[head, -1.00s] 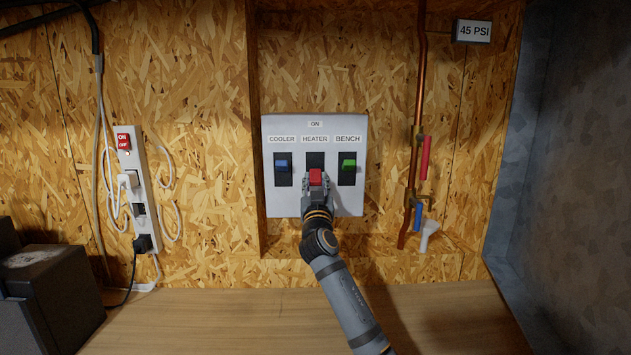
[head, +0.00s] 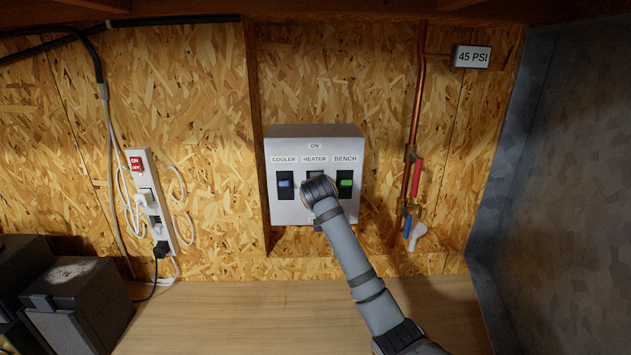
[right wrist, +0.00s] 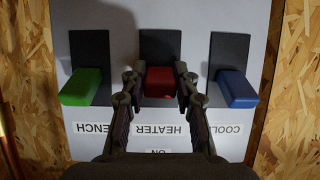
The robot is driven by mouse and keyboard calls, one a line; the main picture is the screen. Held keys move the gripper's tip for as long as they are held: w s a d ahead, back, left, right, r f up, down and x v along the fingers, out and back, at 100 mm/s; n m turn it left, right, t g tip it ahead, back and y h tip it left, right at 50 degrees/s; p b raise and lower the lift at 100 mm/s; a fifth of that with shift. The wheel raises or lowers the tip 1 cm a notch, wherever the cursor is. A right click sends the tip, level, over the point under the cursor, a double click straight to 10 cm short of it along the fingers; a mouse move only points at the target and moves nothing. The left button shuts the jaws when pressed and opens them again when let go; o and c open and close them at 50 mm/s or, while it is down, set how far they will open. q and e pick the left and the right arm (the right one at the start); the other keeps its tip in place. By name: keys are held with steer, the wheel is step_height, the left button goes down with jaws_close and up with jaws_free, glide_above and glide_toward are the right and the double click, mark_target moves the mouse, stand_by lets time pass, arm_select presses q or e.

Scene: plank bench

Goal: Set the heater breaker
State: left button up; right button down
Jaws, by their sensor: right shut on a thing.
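The breaker box (head: 293,211) is on the chipboard wall, with COOLER, HEATER and BENCH labels and an ON label above HEATER. The blue cooler lever (head: 285,183) and green bench lever (head: 346,183) are uncovered. In the head view my right wrist hides the red heater lever and my fingers. The right wrist view is upside down. There my right gripper (right wrist: 160,88) is shut on the red heater lever (right wrist: 160,80), a finger at each side. The red lever looks nearly level with the blue lever (right wrist: 237,88) and green lever (right wrist: 82,87). My left gripper is not in view.
A power strip (head: 152,203) with plugs and cables hangs at left. A copper pipe (head: 416,110) with a red valve handle (head: 417,178) and blue valve handle (head: 408,226) stands at right. Dark boxes (head: 78,305) sit at lower left. The bench (head: 235,310) is clear in the middle.

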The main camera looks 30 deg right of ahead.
steer(key=shift+w+d+r+g+y, duration=0.1)
steer(key=shift+r+g+y, duration=0.25)
steer(key=shift+g, duration=0.3)
steer(key=shift+w+r+g+y, duration=0.1)
steer(key=shift+g+y, duration=0.35)
steer(key=shift+g, duration=0.2)
steer(key=c, duration=1)
jaws_free()
steer(key=shift+r, duration=0.1)
steer(key=v, duration=1.2)
steer(key=shift+w, duration=0.15)
